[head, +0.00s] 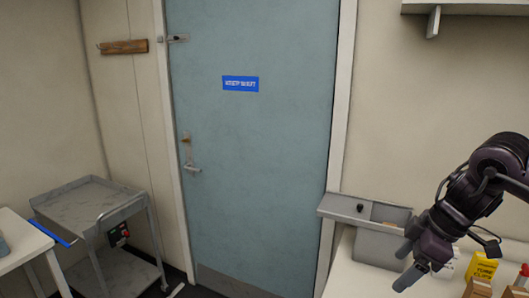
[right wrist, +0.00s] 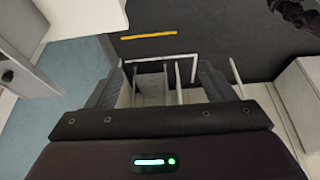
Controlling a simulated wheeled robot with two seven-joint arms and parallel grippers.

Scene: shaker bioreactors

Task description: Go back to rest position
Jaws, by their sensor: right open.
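My right gripper (head: 408,266) hangs at the right of the head view, its fingers pointing down and left above the white table. It is open. In the right wrist view its two dark fingers (right wrist: 155,82) stand apart. Pale upright dividers of some holder show beyond the gap, and I see nothing gripped. My left gripper is not in view.
A grey bin (head: 378,246) with a grey tray-like top (head: 365,209) stands close left of my right gripper. A yellow box (head: 481,266) is to its right. A grey trolley (head: 88,196) stands left of the closed blue door (head: 255,150). A shelf (head: 465,8) is above right.

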